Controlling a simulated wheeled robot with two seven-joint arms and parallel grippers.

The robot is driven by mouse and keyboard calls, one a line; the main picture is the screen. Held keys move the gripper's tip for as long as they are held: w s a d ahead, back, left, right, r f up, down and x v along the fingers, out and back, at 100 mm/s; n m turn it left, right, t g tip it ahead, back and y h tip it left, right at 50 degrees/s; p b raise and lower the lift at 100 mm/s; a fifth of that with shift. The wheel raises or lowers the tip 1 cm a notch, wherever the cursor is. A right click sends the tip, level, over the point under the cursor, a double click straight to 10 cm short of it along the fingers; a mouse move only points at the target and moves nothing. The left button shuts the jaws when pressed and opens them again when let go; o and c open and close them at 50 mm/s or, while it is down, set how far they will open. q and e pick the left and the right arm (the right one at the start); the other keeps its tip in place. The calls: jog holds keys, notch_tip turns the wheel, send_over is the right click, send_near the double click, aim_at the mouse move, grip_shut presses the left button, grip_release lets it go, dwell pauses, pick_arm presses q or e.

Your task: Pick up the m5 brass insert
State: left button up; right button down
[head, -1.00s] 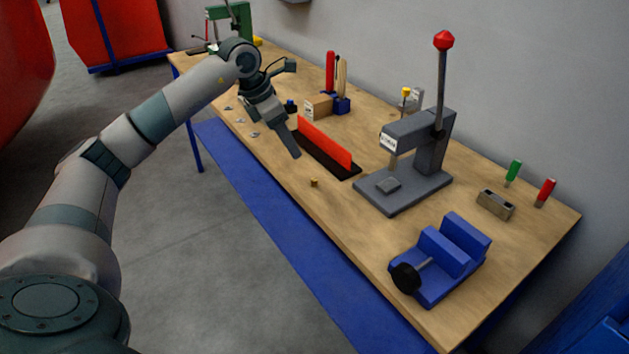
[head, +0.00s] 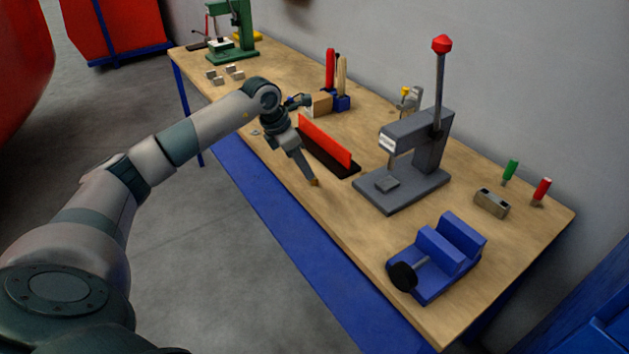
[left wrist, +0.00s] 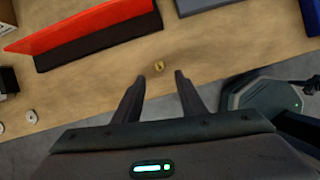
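The m5 brass insert (left wrist: 159,66) is a small gold-coloured piece on the wooden bench top, near its front edge. In the head view the insert (head: 315,182) shows at the tip of my left gripper (head: 312,181), partly covered by it. In the left wrist view my left gripper (left wrist: 160,74) has its two fingers apart with a gap between them. The insert lies just beyond the fingertips, roughly in line with that gap, and the fingers do not enclose it. My right gripper is not in view.
A red part on a dark base (head: 325,142) lies just behind the insert. A grey arbor press (head: 405,190) stands to the right, with a blue vise (head: 440,260) nearer the front. A green machine (head: 233,45) is at the far end. Bare bench (head: 340,215) lies around the insert.

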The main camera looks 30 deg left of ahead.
aim_at(315, 181)
pick_arm(q)
jog(key=shift+w+d, duration=0.1)
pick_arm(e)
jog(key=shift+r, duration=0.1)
